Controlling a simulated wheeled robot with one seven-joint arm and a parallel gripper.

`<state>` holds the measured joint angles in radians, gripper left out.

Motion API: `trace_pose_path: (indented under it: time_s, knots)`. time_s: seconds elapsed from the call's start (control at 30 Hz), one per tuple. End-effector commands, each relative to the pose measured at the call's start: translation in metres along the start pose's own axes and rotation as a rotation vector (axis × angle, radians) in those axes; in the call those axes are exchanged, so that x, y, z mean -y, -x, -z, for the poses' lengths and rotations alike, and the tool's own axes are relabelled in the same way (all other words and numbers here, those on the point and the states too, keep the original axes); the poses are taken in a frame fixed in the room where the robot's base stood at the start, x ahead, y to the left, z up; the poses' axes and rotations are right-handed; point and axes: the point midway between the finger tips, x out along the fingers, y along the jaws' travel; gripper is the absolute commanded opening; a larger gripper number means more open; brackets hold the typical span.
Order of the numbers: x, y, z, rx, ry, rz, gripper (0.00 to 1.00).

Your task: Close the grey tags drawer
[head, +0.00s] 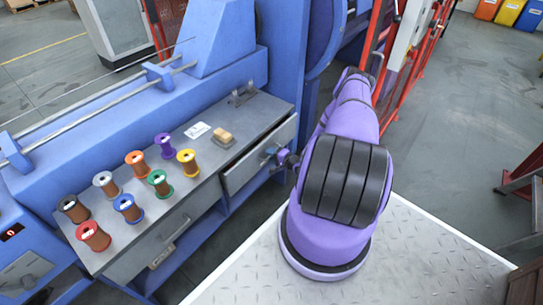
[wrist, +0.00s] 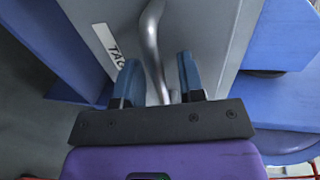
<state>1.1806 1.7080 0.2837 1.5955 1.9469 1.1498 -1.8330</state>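The grey tags drawer (head: 252,162) is at the right end of the bench in the head view. Its front appears to stand out a little from the bench. In the wrist view its grey front (wrist: 200,30) fills the middle, with part of a white label (wrist: 108,42) reading "TAG". A curved metal handle (wrist: 152,40) runs down that front. My gripper (wrist: 158,78) is at the handle, with one blue finger on each side and gaps between them and the bar. In the head view my gripper (head: 283,157) is at the drawer front, partly hidden by my arm.
Several coloured spools (head: 130,207) stand on the bench top (head: 205,160), beside a tan block (head: 222,135). A second drawer (head: 165,235) is at left. The blue machine (head: 110,105) rises behind. Red fence posts (head: 408,60) stand behind my arm. Open floor lies at right.

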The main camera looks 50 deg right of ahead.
Motion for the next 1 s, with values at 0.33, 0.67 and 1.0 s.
trace_pose_path:
  time_s: [0.33,0.67,1.0]
  knots:
    - [0.000,0.000,0.000,0.000,-0.001,0.000,0.11]
    - [0.001,-0.007,0.000,0.000,0.000,0.001,0.00]
    - [0.008,-0.040,0.001,-0.002,-0.001,0.000,0.00]
